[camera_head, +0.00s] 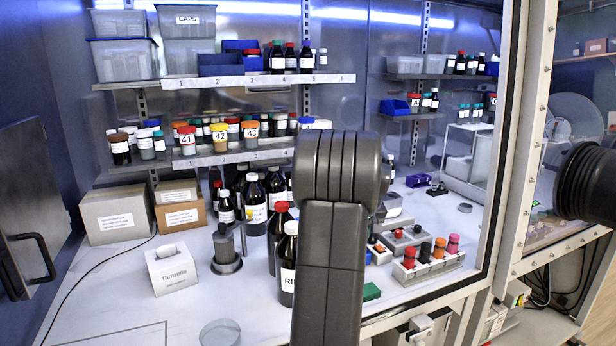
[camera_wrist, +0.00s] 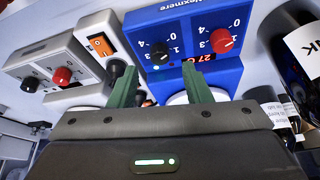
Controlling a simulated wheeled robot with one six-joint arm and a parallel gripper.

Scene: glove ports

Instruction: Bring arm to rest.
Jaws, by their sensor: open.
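My gripper (camera_wrist: 159,72) shows in the wrist view as two green fingers standing apart, with nothing between them. It is tilted toward a blue control box (camera_wrist: 215,18) with black and red knobs and a lit red display, which lies just beyond the fingertips. Whether the fingers touch the box I cannot tell. In the head view my dark arm (camera_head: 330,240) rises through the middle of the picture. My gripper is hidden there behind the arm.
Dark bottles (camera_wrist: 285,60) stand close at the right in the wrist view. A grey box with knobs (camera_wrist: 50,75) is at the left. In the head view, bottles (camera_head: 277,222) stand left of my arm, and a rack of colored-cap vials (camera_head: 428,266) is right. The front-left bench is mostly clear.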

